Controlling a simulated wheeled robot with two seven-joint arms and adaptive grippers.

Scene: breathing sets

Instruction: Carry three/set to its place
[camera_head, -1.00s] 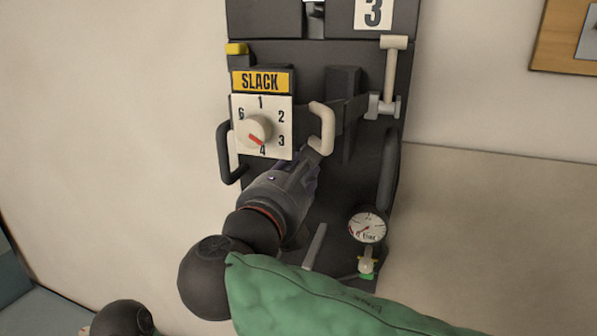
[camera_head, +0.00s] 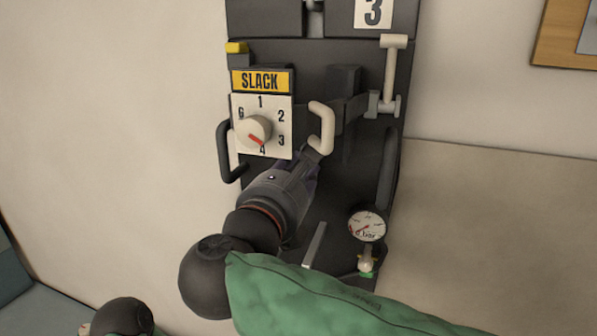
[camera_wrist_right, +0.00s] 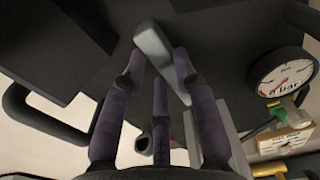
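A dark breathing set hangs upright on the wall against a dark panel (camera_head: 265,20) marked 3. My right gripper (camera_head: 312,160) is just below the cream handle. In the right wrist view the purple fingers of my right gripper (camera_wrist_right: 158,65) are apart, to either side of a pale bar (camera_wrist_right: 153,42). Firm contact cannot be made out. My left gripper is out of view.
A cream lever (camera_head: 391,70) stands at the set's upper right. Black side handles (camera_head: 227,155) flank the panel. A grey bar (camera_head: 315,245) sticks out below my right wrist. A wooden frame (camera_head: 560,40) hangs at the upper right. Bare wall lies on both sides.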

